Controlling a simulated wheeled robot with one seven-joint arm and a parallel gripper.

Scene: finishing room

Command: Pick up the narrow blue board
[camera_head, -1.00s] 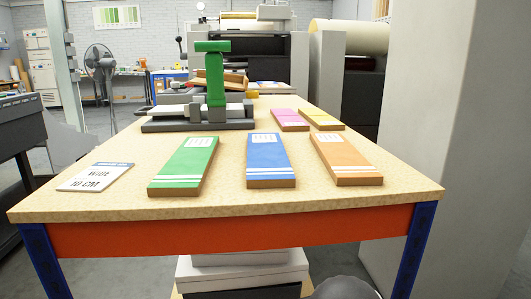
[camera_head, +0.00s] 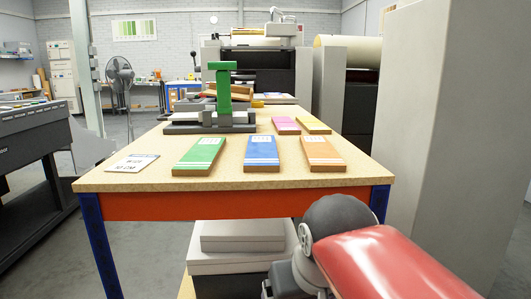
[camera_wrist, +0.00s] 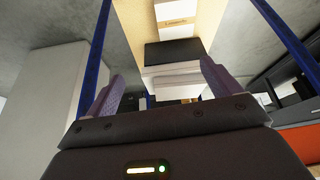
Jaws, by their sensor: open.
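The blue board (camera_head: 261,150) lies flat on the table (camera_head: 250,183) near its front edge, with a white label at its far end and white stripes at its near end. It is the only clearly blue board I see there. A green board (camera_head: 199,155) lies to its left and an orange board (camera_head: 322,153) to its right, both apart from it. My gripper (camera_wrist: 160,88) shows in the wrist view with its two fingers wide apart and nothing between them. It faces the space under the table, and the blue board is not visible there. In the head view I cannot make out the fingers.
A white card (camera_head: 132,163) lies at the table's left. Smaller magenta (camera_head: 286,125) and yellow (camera_head: 313,125) boards lie farther back. A grey device with a green upright (camera_head: 223,95) stands behind the green board. Boxes (camera_head: 240,262) sit under the table. A pale pillar (camera_head: 445,120) stands at right.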

